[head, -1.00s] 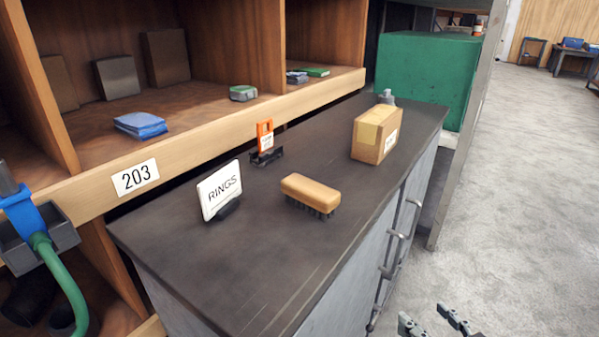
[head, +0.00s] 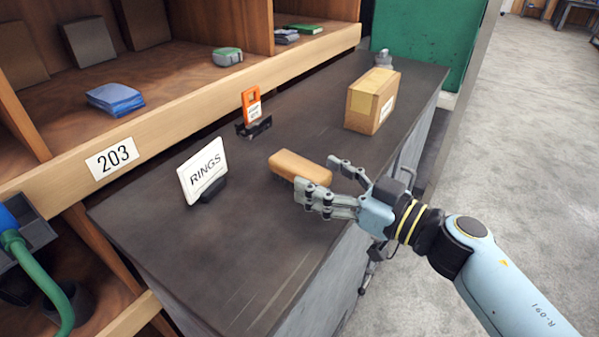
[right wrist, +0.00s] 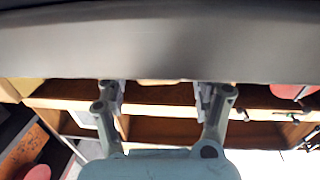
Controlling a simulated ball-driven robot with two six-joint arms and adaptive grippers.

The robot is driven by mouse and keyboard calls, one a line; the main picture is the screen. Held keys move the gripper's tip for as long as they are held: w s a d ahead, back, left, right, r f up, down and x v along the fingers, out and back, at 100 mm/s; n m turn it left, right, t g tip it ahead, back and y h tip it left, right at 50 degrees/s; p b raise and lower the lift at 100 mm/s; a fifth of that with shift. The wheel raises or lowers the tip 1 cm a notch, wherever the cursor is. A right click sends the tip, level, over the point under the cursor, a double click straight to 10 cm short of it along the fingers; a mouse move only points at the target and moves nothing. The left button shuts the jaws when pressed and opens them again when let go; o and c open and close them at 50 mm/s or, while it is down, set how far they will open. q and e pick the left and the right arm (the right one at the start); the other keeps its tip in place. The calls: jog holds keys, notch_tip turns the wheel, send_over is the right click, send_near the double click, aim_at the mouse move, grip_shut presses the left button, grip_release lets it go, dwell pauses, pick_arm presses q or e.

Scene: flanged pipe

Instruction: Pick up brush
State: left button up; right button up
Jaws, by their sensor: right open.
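The brush (head: 299,166) has a tan wooden back and dark bristles. It lies bristles down on the dark cabinet top (head: 240,255) in the head view. My right gripper (head: 318,178) is open at the brush's right end, its fingers pointing left towards it. One finger overlaps the brush's near right end in the picture; I cannot tell whether it touches. In the right wrist view the two fingers of my gripper (right wrist: 160,95) stand wide apart, with a tan sliver of the brush (right wrist: 158,81) between the tips. My left gripper is not in view.
A white RINGS sign (head: 203,171) stands left of the brush. An orange tagged item (head: 251,107) in a black holder is behind it. A cardboard box (head: 371,101) stands at the back right. Wooden shelves (head: 150,120) border the left. The near cabinet top is clear.

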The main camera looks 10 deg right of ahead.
aim_at(308, 169)
jog(key=x, duration=0.3)
jog(key=shift+w+f, duration=0.1)
jog(key=shift+w, duration=0.15)
jog(key=shift+c, duration=0.4)
jog(key=c, duration=1.3)
